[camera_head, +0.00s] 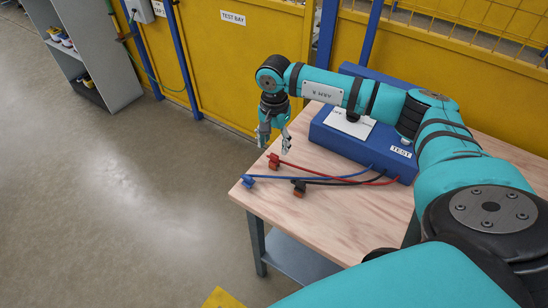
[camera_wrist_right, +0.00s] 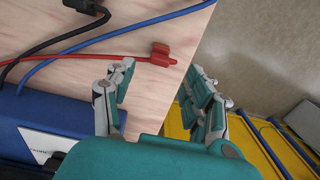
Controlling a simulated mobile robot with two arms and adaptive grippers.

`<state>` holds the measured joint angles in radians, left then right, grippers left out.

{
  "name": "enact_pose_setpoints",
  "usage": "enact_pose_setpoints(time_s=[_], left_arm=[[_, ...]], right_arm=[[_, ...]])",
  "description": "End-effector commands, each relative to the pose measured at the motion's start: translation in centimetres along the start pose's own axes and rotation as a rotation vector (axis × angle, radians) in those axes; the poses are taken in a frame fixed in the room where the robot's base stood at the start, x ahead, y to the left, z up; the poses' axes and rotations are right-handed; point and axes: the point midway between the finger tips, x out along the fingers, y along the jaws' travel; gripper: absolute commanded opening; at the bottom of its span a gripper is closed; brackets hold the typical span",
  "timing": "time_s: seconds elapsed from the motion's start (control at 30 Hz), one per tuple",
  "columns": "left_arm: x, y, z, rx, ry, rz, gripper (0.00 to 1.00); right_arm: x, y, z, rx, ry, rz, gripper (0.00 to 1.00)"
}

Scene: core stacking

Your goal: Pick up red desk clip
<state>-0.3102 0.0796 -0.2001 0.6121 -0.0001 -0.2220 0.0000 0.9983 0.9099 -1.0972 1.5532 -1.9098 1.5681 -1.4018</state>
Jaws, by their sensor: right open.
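The red desk clip (camera_head: 273,161) lies near the far left edge of the wooden table at the end of a red cable. In the right wrist view the red clip (camera_wrist_right: 161,54) lies just beyond the space between my fingertips, near the table edge. My right gripper (camera_head: 274,146) points down, open and empty, over the table's far left edge close to the red clip. Its two spread fingers also show in the right wrist view (camera_wrist_right: 160,72). Whether a fingertip touches the clip cannot be told. My left gripper is not in view.
A blue clip (camera_head: 247,181) and a dark clip with an orange-red part (camera_head: 299,188) lie nearby on their cables. The cables run to a blue test box (camera_head: 340,140) on the wooden table (camera_head: 325,225). The table's front left is clear. A yellow wall (camera_head: 225,65) stands behind.

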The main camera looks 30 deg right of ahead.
Motion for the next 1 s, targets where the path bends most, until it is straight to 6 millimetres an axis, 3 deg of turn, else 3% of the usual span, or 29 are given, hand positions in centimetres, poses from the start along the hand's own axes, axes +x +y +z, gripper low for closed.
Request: enact_pose_setpoints(time_s=[0.1,0.2,0.5,0.77,1.0], left_arm=[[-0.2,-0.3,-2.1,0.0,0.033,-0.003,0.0],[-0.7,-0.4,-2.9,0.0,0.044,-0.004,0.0],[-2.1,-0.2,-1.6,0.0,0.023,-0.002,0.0],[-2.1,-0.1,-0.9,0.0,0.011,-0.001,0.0],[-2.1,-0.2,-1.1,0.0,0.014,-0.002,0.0]], right_arm=[[0.7,0.0,0.0,0.0,0.0,0.001,0.54],[1.4,0.0,0.1,0.0,-0.002,0.001,0.54],[5.5,0.1,0.2,0.001,-0.001,0.002,0.54],[6.0,0.0,0.2,0.0,0.0,-0.001,0.54],[5.9,0.0,0.2,0.0,0.0,-0.001,0.25]])
